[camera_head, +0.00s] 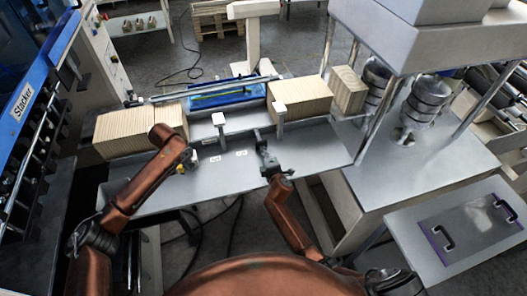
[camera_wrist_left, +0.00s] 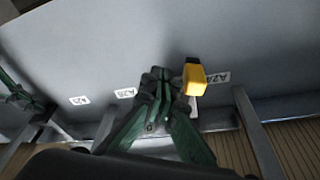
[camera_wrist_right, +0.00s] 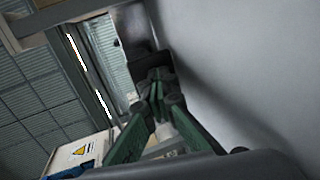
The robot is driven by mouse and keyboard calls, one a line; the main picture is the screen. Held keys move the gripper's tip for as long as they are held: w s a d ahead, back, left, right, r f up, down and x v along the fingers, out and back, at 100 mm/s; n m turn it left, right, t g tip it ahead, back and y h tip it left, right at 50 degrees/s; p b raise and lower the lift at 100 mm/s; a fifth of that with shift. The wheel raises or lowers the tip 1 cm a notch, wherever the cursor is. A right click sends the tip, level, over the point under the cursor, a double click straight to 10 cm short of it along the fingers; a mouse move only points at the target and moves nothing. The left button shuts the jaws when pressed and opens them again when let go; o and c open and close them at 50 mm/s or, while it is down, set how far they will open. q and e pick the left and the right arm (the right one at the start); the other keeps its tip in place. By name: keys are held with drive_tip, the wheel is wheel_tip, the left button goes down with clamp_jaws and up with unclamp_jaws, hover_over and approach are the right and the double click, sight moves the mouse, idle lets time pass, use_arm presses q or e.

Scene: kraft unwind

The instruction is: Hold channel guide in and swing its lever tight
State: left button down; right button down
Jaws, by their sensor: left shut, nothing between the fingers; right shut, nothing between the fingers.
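A yellow-tipped lever (camera_wrist_left: 195,78) stands by a label on the grey table front in the left wrist view. In the head view its yellow tip (camera_head: 181,170) shows at my left gripper (camera_head: 190,163). My left gripper, also in the left wrist view (camera_wrist_left: 158,82), is shut and empty just beside the lever; contact cannot be told. My right gripper (camera_head: 265,160) is shut and empty at the table's front, near an upright post with a pale head (camera_head: 281,107). In the right wrist view it (camera_wrist_right: 158,82) points at a dark block (camera_wrist_right: 143,62). Which part is the channel guide is unclear.
A second pale-headed post (camera_head: 219,118) stands between the grippers. Kraft stacks (camera_head: 125,130) and (camera_head: 300,97) sit at both ends of the grey table (camera_head: 235,175). A blue tray (camera_head: 226,92) and a long roller (camera_head: 210,89) lie behind. A press frame (camera_head: 425,165) stands right.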

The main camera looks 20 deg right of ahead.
sight(179, 167)
use_arm(q)
drive_tip(key=shift+a, duration=0.25)
drive_tip(key=shift+a, duration=0.15)
drive_tip(key=shift+a, duration=0.75)
drive_tip(key=shift+w+a, duration=0.1)
drive_tip(key=shift+a, duration=0.05)
drive_tip(key=shift+w+a, duration=0.15)
drive_tip(key=shift+a, duration=0.55)
